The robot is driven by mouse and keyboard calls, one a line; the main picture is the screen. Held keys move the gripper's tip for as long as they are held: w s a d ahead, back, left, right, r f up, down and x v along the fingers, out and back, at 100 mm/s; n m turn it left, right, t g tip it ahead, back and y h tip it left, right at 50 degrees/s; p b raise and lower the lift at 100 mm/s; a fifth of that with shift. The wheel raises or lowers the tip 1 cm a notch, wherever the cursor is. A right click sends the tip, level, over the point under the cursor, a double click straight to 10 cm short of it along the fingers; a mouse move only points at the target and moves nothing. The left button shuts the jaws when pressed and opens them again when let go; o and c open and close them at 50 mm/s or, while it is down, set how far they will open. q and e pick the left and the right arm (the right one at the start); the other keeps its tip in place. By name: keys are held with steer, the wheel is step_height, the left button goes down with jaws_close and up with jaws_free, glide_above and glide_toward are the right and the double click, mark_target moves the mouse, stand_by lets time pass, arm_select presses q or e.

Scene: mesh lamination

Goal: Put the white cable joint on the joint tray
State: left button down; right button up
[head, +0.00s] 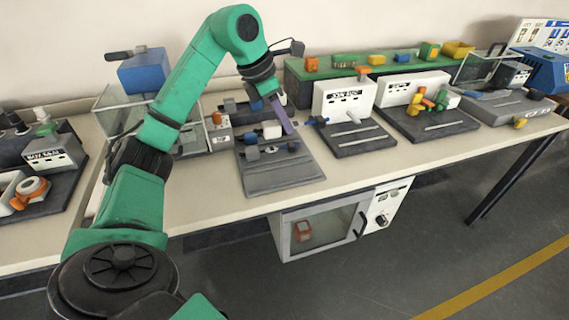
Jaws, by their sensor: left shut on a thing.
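My left gripper (283,118) reaches down from above over the dark grey fixture in the middle of the bench, with its purple fingers pointing down. It is shut on a small white piece (271,130) that looks like the white cable joint; the fingers partly hide it. The flat grey plate (283,182) in front of the fixture may be the joint tray; its surface looks bare, and I see no label that confirms it. I cannot tell whether the white piece touches the fixture. My right gripper is not in view.
A white labelled box (343,100) on a dark base stands right of the fixture. A glass-walled box (118,112) stands to the left. A green shelf (400,67) with several coloured pieces runs along the back. The bench front edge (230,215) is clear.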

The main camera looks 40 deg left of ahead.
arm_select(q)
steer(key=b, duration=0.1)
glide_above(290, 174)
steer(key=s+a, duration=0.1)
step_height(290, 174, down, 7)
step_height(290, 174, down, 6)
steer(key=shift+s+f+b, duration=0.1)
steer(key=shift+b, duration=0.55)
steer(key=shift+f, duration=0.35)
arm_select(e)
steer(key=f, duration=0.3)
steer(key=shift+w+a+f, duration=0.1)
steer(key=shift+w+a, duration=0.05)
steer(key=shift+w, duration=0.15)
arm_select(q)
steer(key=c, duration=1.2)
jaws_free()
steer(key=shift+o, duration=0.2)
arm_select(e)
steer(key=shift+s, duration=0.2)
